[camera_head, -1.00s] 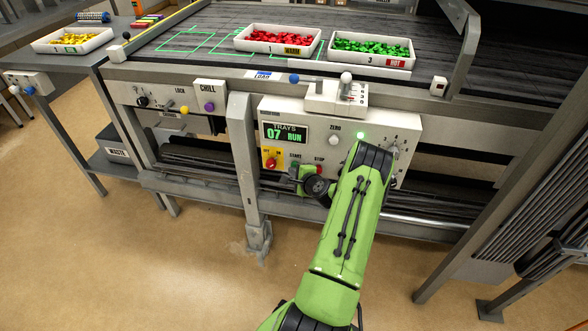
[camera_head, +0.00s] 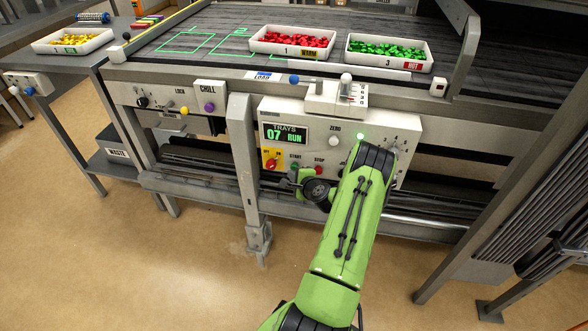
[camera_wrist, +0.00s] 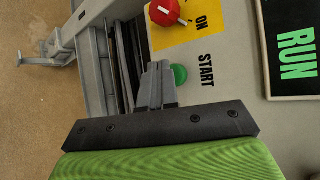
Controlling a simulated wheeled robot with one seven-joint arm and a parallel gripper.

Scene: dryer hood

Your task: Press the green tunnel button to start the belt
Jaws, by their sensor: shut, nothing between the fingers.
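The green START button (camera_wrist: 180,74) shows in the wrist view on the grey control panel, beside the word START. My gripper (camera_wrist: 158,70) is shut and empty, its fingertips right next to the button and partly covering it. I cannot tell whether the tips touch it. In the head view my gripper (camera_head: 297,178) is at the lower part of the panel (camera_head: 345,122), just below the START label. The panel display (camera_head: 286,133) reads TRAYS 07 RUN. The belt (camera_head: 215,30) carries a tray of red pieces (camera_head: 290,53) and a tray of green pieces (camera_head: 388,64).
A red switch on a yellow plate (camera_head: 271,163) is left of START, and a red STOP button (camera_head: 319,169) is to its right. A green lamp (camera_head: 360,136) is lit higher up. A tray of yellow pieces (camera_head: 72,49) stands on the left side table.

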